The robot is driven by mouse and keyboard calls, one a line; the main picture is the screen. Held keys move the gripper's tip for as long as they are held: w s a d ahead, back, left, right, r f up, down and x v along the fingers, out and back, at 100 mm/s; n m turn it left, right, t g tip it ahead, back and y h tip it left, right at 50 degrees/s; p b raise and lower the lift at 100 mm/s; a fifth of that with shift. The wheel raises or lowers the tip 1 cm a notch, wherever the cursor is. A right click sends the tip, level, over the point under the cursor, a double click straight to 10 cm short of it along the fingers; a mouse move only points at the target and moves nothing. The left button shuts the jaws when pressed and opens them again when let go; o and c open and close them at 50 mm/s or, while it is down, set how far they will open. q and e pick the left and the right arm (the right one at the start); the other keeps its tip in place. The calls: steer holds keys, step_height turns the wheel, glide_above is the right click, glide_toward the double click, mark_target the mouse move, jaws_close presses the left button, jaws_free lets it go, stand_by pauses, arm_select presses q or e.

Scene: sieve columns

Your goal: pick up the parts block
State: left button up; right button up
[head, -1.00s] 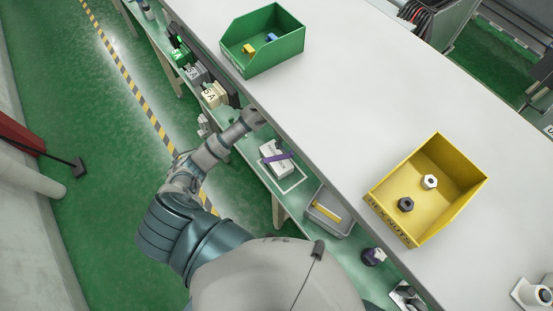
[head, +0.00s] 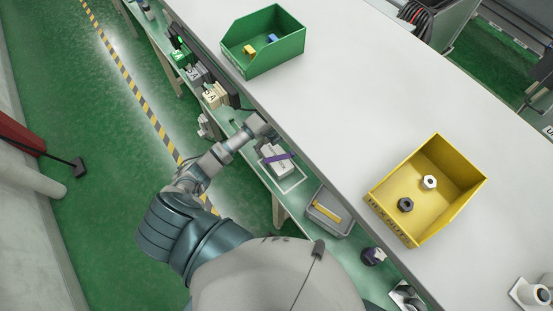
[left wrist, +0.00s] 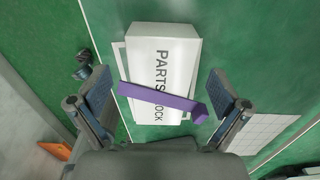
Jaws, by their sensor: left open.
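The parts block (left wrist: 165,55) is a white block with dark lettering and a purple strip (left wrist: 160,100) lying across it. In the head view the parts block (head: 275,165) lies on the green lower shelf, within a white outline. My left gripper (left wrist: 160,108) is open, and its two fingers stand to either side of the block in the left wrist view, with no contact visible. In the head view the left gripper (head: 259,126) is at the shelf, just above the block in the picture. My right gripper is not in view.
The white tabletop (head: 340,100) overhangs the shelf. On it stand a green bin (head: 283,52) and a yellow hex nuts bin (head: 455,195).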

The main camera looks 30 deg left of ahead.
mark_target(271, 149)
arm_select(q)
step_height(271, 149, down, 5)
steer(key=shift+d+f, duration=0.15)
steer(key=c, duration=1.2)
